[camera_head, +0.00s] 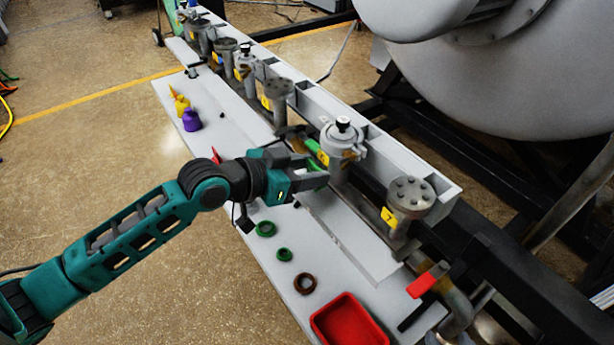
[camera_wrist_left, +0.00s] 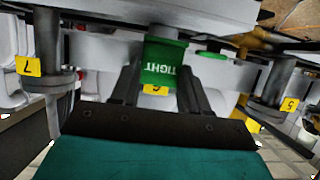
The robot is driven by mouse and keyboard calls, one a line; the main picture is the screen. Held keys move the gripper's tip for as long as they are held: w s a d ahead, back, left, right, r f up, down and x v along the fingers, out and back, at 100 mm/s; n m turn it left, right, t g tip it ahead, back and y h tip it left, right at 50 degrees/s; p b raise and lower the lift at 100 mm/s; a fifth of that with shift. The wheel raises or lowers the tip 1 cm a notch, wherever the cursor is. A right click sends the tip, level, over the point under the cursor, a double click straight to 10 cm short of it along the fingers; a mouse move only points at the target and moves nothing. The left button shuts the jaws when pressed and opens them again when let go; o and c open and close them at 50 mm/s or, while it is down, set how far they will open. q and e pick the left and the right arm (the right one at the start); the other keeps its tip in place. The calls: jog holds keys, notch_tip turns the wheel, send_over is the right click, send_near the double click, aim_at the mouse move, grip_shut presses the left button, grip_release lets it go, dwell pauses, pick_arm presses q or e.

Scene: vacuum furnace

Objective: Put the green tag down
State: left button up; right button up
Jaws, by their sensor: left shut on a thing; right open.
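The green tag (camera_wrist_left: 163,62) reads "TIGHT", upside down in the left wrist view. My left gripper (camera_wrist_left: 158,85) is shut on it, with one dark finger on each side. A yellow label "6" (camera_wrist_left: 157,90) shows just below the tag. In the head view my left gripper (camera_head: 318,178) is beside the valve (camera_head: 342,138) with the black knob, and green shows at its fingers. Another green piece (camera_head: 312,147) lies just beyond; I cannot tell what it is. My right gripper is in neither view.
On the pale shelf are green rings (camera_head: 266,228), a brown ring (camera_head: 305,283), a red tray (camera_head: 349,322) and a purple bottle (camera_head: 191,119). A capped port (camera_head: 411,195) labelled 7 and a red handle (camera_head: 428,280) stand to the right. The shelf between bottle and arm looks mostly clear.

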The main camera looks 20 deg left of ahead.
pick_arm(q)
jog(key=shift+f, duration=0.8)
jog(key=o, duration=1)
jog(key=shift+f, duration=0.1)
jog(key=shift+r, duration=0.2)
jog(key=v, duration=1.2)
jog(key=s+d+f+n+y, duration=0.1)
jog(key=s+f+y, duration=0.1)
jog(key=f, duration=0.5)
jog(key=s+d+f+n+y, duration=0.1)
jog(key=s+f+n+y, duration=0.1)
jog(key=f, duration=0.5)
jog(key=s+d+f+n+y, duration=0.1)
jog(key=s+f+n+y, duration=0.1)
jog(key=s+f, duration=0.2)
notch_tip(320, 180, down, 3)
jog(key=shift+f+p, duration=0.15)
jog(key=shift+p, duration=0.15)
